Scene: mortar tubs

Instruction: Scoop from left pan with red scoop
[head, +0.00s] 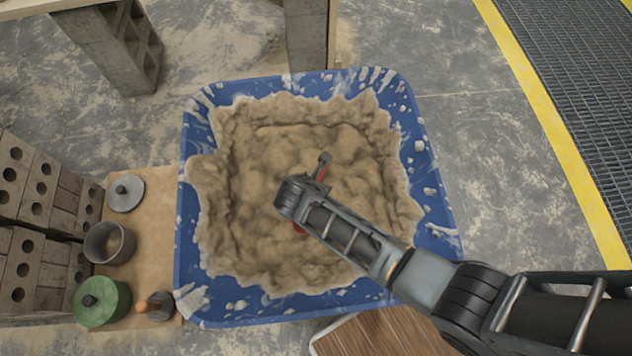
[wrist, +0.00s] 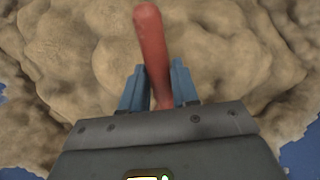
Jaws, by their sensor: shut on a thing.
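A blue pan (head: 440,205) full of lumpy tan mortar (head: 270,150) fills the middle of the head view; its rim is splashed with mortar. My gripper (wrist: 157,88) is shut on the red scoop (wrist: 151,45), its blue fingers on either side of the red handle. In the head view the gripper is over the middle of the mortar, and small parts of the red scoop (head: 300,229) show around it. The scoop's bowl is hidden, so I cannot tell whether it touches the mortar or holds any.
Left of the pan, a cardboard sheet holds a grey lidded disc (head: 126,194), a metal pot (head: 109,243), a green round lid (head: 102,302) and a wooden-knobbed tool (head: 154,306). Bricks (head: 40,190) stack at far left. A wooden board (head: 385,333) lies below.

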